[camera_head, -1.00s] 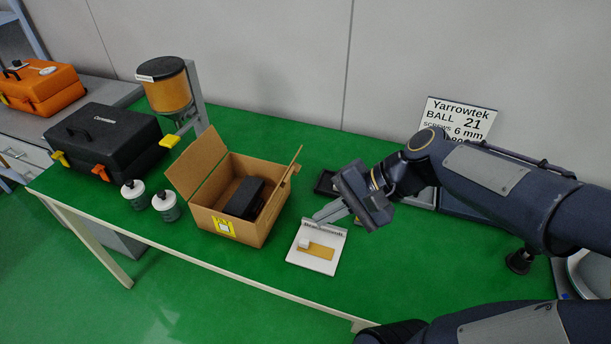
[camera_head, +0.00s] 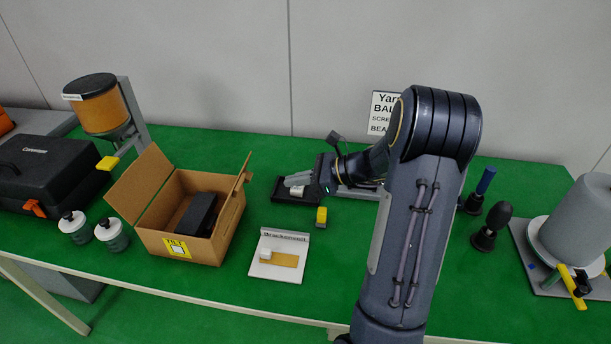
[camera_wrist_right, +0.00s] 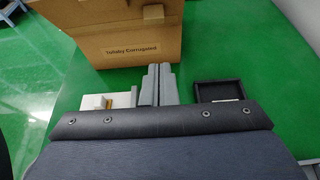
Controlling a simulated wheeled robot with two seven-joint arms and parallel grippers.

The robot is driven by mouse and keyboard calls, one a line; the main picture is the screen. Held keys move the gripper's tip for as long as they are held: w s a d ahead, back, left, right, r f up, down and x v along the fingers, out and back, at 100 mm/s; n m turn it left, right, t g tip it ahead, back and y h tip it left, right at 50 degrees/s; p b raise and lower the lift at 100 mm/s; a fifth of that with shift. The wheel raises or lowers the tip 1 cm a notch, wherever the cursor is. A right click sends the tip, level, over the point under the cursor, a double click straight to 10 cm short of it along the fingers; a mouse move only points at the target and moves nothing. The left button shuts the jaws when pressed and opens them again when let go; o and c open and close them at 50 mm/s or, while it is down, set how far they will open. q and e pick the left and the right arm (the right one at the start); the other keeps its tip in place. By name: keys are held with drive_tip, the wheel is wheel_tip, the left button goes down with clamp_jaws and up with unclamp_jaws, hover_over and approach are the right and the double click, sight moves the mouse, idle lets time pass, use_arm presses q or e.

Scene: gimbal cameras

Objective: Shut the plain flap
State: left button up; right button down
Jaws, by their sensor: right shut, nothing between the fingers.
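An open cardboard box (camera_head: 190,245) stands on the green table, with a black block (camera_head: 198,215) inside. Its left flap (camera_head: 140,185) is plain brown and leans outward, open. Its right flap (camera_head: 240,185) stands up and bears a small tab near its top. In the right wrist view the box (camera_wrist_right: 125,45) is ahead, its printed side facing me. My right gripper (camera_head: 292,181) is to the right of the box, apart from it, near a black tray. It is shut and empty, and its fingers also show in the right wrist view (camera_wrist_right: 155,82). My left gripper is out of view.
The black tray (camera_head: 283,197) and a white stand with a tan strip (camera_head: 262,272) lie right of the box. Two jars (camera_head: 110,236), a black case (camera_head: 45,165) and a dispenser (camera_head: 100,110) are to its left. A yellow-topped block (camera_head: 321,216) stands near my right arm.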

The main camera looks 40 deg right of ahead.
drive_tip(key=w+a+p, duration=0.1)
drive_tip(key=w+a, duration=0.4)
drive_tip(key=w, duration=0.1)
drive_tip(key=shift+f, duration=0.15)
drive_tip(key=shift+p, duration=0.35)
